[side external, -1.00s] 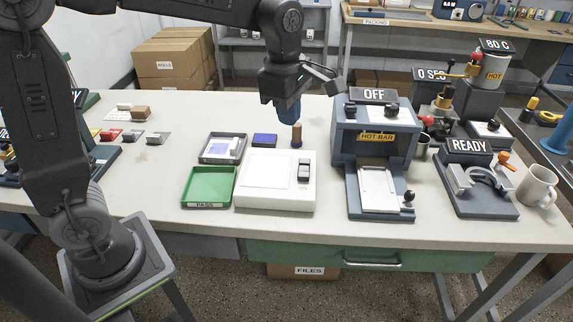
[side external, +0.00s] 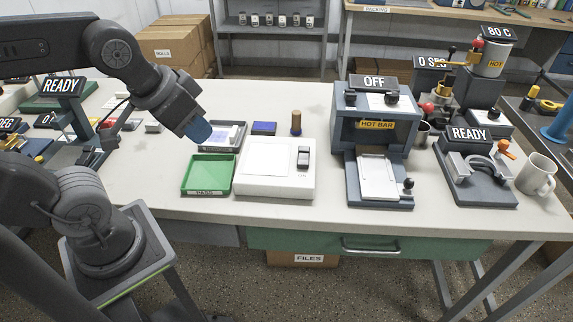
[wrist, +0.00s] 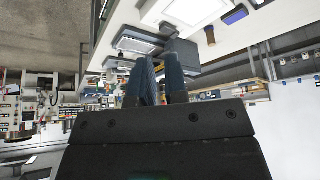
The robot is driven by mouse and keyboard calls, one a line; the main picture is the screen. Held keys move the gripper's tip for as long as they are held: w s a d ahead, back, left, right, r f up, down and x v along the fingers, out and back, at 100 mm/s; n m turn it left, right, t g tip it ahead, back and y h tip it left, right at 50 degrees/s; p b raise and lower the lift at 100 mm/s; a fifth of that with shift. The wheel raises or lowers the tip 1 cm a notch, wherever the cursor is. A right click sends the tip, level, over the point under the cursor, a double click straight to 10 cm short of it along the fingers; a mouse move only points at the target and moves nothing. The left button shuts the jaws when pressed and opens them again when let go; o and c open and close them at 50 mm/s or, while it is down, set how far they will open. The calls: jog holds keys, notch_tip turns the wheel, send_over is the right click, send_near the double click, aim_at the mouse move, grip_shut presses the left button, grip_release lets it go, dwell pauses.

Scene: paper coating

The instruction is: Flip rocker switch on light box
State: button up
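The light box (side external: 275,184) is a flat white box near the front edge of the bench, with a pale square panel on top. The panel shows no clear glow. My gripper (side external: 197,131), with blue fingers, is above the left end of the grey tray, up and left of the light box and apart from the switch.
A green PASS tray (side external: 207,188) stands left of the light box. A grey tray (side external: 238,146), a blue pad (side external: 264,128) and a wooden-handled stamp (side external: 296,123) stand behind. The hot bar press (side external: 375,132), marked OFF, stands to the right, with bare bench between.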

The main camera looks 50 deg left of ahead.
jog(key=o, duration=0.5)
jog(key=w+n+g, duration=0.1)
jog(key=w, duration=0.2)
jog(key=w+n+g, duration=0.1)
jog(key=w, duration=0.3)
jog(key=w+r+n, duration=0.1)
jog(key=w+n, duration=0.1)
jog(key=w, duration=0.2)
jog(key=shift+w+d+g, duration=0.15)
jog(key=shift+w+g, duration=0.1)
jog(key=shift+g, duration=0.15)
jog(key=n+g, duration=0.3)
jog(key=n, duration=0.2)
send_over(303, 163)
notch_tip(303, 163, down, 8)
notch_tip(303, 163, down, 13)
jog(key=shift+f, duration=0.1)
